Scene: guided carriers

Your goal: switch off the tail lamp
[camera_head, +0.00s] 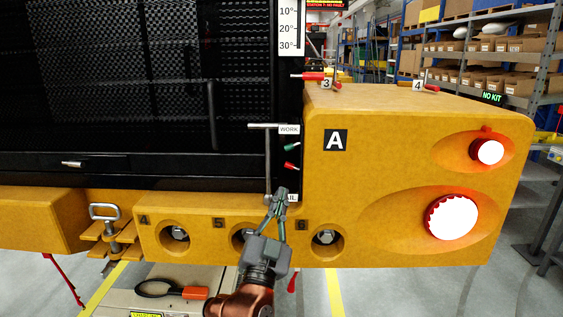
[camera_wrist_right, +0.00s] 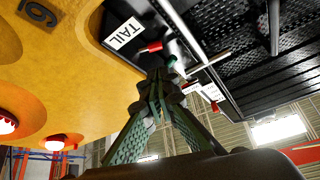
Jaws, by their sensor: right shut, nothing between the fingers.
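The TAIL label (camera_wrist_right: 124,33) shows in the wrist view with a red-tipped switch (camera_wrist_right: 150,47) beside it. In the head view the label (camera_head: 292,198) is partly hidden behind my gripper; the red-tipped switch (camera_head: 291,166) sits above it, and a green-tipped switch (camera_head: 291,147) sits higher, under the WORK label (camera_head: 289,129). A large red-rimmed lamp (camera_head: 452,217) and a small red-ringed lamp (camera_head: 489,151) both glow white on the yellow body's right end. My right gripper (camera_head: 282,191) is shut and empty, its tips just below the red switch. My left gripper is out of view.
A metal T-shaped handle (camera_head: 267,160) stands close left of the switches. The yellow body (camera_head: 400,130) with panel A fills the right. Round recesses (camera_head: 326,238) line the lower edge. Shelves (camera_head: 480,60) stand behind at the right.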

